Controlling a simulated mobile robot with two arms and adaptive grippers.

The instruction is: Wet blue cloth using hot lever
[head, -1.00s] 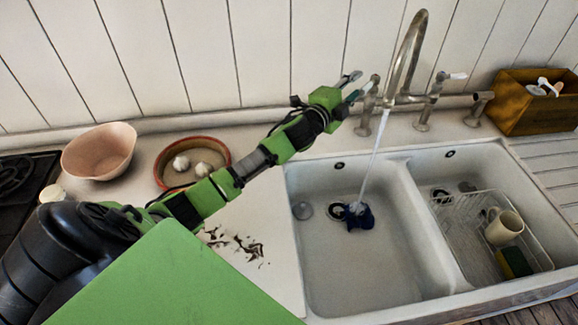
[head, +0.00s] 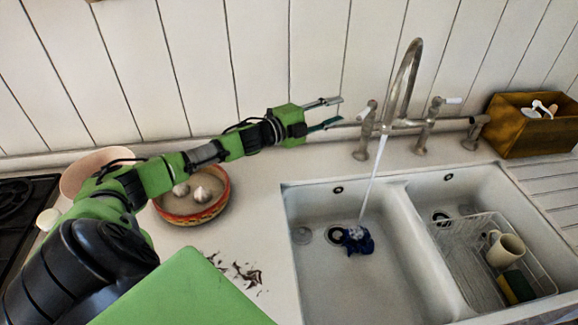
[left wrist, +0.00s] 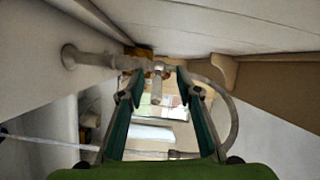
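The blue cloth (head: 357,239) lies crumpled by the drain of the left basin (head: 330,280). A stream of water (head: 374,180) runs from the tap spout (head: 407,70) onto it. The left lever (head: 368,108), which I take as the hot one, stands left of the spout; its exact angle is hard to tell. My left gripper (head: 338,112) is open and empty, its fingertips just left of that lever and apart from it. Its spread fingers also show in the left wrist view (left wrist: 158,78), with tap parts beyond them. My right gripper is not in view.
The right tap lever (head: 447,100) stands right of the spout. The right basin holds a wire rack (head: 462,255) with a cream mug (head: 505,250). A wooden box (head: 525,130) stands right. A bowl with garlic (head: 195,212) and a pink bowl (head: 80,172) stand left. The panelled wall is close behind.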

